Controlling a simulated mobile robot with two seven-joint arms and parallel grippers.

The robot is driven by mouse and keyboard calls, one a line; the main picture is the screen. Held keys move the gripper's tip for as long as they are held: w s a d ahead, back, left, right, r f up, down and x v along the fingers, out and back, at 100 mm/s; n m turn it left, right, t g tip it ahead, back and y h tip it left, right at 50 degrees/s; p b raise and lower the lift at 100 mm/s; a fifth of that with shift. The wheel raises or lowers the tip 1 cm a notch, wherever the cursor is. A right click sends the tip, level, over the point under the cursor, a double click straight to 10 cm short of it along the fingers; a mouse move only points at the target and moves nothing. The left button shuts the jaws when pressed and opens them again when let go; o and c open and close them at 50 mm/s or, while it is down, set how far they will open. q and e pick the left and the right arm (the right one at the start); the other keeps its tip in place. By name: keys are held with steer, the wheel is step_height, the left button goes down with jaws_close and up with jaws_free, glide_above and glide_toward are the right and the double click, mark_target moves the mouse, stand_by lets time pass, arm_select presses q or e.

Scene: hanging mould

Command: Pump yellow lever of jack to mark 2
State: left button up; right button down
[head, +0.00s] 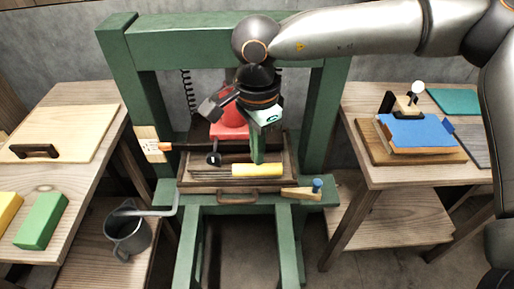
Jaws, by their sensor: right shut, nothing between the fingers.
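The jack (230,128) shows as a red body inside the green press frame, partly hidden behind my right wrist. Its lever has a yellow grip (268,170) and lies roughly level across the front of the wooden tray, with thin grey rods to the left of the grip. A pale board with a white marked label (152,146) is on the left post, with an orange-tipped pointer (166,146) at it; the marks are too small to read. My right gripper (257,160) points down, shut and empty, its tips at the yellow grip; contact cannot be told. My left gripper is out of view.
The green press frame (118,50) surrounds the work area. A blue-topped knob (317,186) is at the tray's right. The left table holds a board (75,125) and a green block (41,220); the right table holds a blue pad (412,132). A grey can (128,236) stands low left.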

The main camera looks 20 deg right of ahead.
mark_target(257, 169)
stand_by(0.3)
step_height(257, 169, down, 6)
steer(key=b, duration=0.5)
step_height(257, 169, down, 10)
steer(key=b, duration=0.9)
step_height(257, 169, up, 13)
steer(key=p, duration=0.8)
steer(key=shift+r+p, duration=0.1)
steer(key=shift+p, duration=0.25)
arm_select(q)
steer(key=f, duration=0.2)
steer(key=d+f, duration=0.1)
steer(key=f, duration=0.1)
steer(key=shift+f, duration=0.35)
